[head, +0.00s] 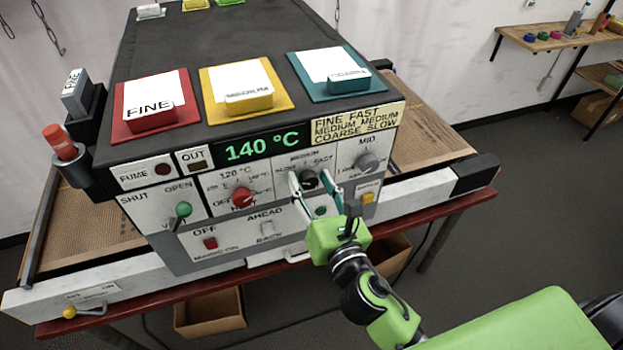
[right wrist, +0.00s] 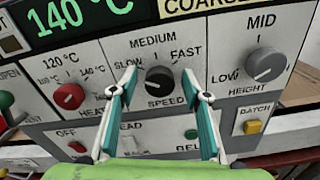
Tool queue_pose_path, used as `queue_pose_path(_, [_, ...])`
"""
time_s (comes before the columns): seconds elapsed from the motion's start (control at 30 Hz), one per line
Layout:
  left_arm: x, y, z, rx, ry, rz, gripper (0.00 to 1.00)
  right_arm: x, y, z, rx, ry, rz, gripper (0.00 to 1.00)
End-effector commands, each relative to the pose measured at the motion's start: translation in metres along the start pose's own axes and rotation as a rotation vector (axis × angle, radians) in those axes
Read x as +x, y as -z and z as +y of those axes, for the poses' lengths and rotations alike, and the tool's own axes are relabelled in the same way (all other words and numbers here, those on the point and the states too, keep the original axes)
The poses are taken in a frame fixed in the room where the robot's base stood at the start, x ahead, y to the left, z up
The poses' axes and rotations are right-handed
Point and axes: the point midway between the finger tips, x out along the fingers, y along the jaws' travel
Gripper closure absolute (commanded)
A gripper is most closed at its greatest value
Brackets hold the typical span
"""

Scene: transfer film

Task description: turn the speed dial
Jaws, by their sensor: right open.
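The speed dial (right wrist: 159,80) is a black round knob in the right wrist view, with SLOW, MEDIUM and FAST printed around it and SPEED below. In the head view the dial (head: 308,179) sits on the front panel, partly hidden by my right gripper. My right gripper (head: 316,180) is open, with its two teal-sided fingers (right wrist: 160,82) on either side of the dial. In the right wrist view a gap shows between each finger and the knob; I cannot tell how deep the fingertips reach. My left gripper is not in view.
The red heat dial (head: 243,197) is left of the speed dial and the grey height dial (head: 367,161) is right of it. A yellow batch button (head: 368,198) is below right. Red, yellow and teal trays with cards, such as the FINE one (head: 152,104), lie on top of the machine.

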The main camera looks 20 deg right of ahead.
Motion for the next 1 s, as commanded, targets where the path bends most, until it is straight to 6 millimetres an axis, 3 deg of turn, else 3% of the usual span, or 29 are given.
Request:
queue_pose_path(0.2, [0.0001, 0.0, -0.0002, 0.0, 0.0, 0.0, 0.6, 0.0004, 0.0001, -0.0001, 0.0, 0.0, -0.001, 0.57])
queue_pose_path(0.37, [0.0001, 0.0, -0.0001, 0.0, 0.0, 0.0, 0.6, 0.0002, 0.0001, -0.0001, 0.0, 0.0, 0.0, 0.95])
queue_pose_path(0.77, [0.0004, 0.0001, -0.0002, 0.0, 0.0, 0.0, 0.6, 0.0001, 0.0001, -0.0002, 0.043, 0.0, -0.001, 0.95])
queue_pose_path(1.0, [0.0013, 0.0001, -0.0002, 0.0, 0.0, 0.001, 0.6, 0.0002, 0.0, -0.0014, 0.186, 0.002, -0.001, 0.95])
